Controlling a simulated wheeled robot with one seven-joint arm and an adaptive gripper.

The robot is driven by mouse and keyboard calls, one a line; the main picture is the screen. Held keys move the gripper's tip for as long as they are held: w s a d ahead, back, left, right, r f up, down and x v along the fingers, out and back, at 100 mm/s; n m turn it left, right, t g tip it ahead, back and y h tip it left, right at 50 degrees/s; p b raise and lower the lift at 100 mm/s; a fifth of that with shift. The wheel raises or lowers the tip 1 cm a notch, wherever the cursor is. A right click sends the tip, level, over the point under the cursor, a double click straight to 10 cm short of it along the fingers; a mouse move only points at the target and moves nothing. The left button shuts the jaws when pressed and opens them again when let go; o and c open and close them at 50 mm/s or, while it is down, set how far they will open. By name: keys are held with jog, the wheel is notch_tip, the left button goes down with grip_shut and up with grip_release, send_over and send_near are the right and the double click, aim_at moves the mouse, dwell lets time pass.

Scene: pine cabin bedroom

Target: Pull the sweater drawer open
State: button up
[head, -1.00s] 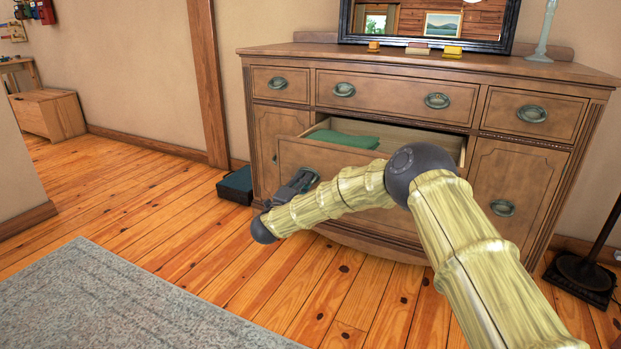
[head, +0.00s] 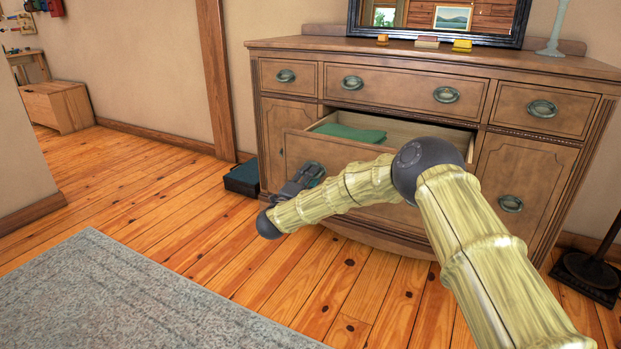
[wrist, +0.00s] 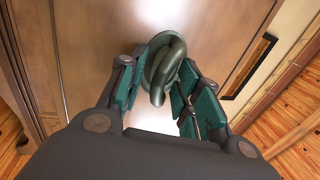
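The sweater drawer (head: 303,147) is the wide brown drawer in the middle of the dresser, below the top row. It stands partly pulled out, and a folded green sweater (head: 350,132) lies inside at the left. My gripper (head: 312,172) is at the left part of the drawer front. The pull stands out from the front. My arm hides much of the drawer front.
The dresser (head: 540,165) has other shut drawers and side doors. A dark box (head: 241,178) sits on the floor at its left. A lamp base (head: 590,275) stands at the right. The floor in front is clear, with a grey rug (head: 130,300) at the near left.

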jog(key=v, duration=1.1)
jog(key=shift+s, duration=0.4)
jog(key=shift+f, duration=0.1)
jog(key=s+d+f+n+g+y+p, duration=0.1)
jog(key=s+d+f+n+g+y, duration=0.15)
jog(key=s+f+n, duration=0.45)
jog(key=s+d+f+n+g+y, duration=0.1)
jog(key=s+d+f+n+y, duration=0.25)
jog(key=f, duration=0.75)
jog(key=s+d+f+n+g+y+p, duration=0.1)
jog(key=s+d+f+n+g+y, duration=0.1)
jog(key=s+f+n+y, duration=0.5)
jog(key=s+d+f+n+g+h+p, duration=0.1)
jog(key=s+d+f+g, duration=0.25)
jog(key=s+d, duration=0.45)
jog(key=s+d+f+n+g+h, duration=0.1)
jog(key=s+d+f+n+g, duration=0.2)
jog(key=s, duration=0.9)
jog(key=s+d+f+g+h+p, duration=0.1)
jog(key=s+d+f+g, duration=0.2)
jog(key=s+d+f, duration=0.5)
jog(key=s+d+r+n+g, duration=0.1)
jog(key=s+d+r, duration=0.1)
jog(key=s, duration=0.5)
jog(key=s+d+r+g, duration=0.2)
jog(key=s+r, duration=0.1)
jog(key=s, duration=0.4)
notch_tip(320, 180, up, 38)
jog(key=p, duration=3.8)
jog(key=shift+h, duration=0.4)
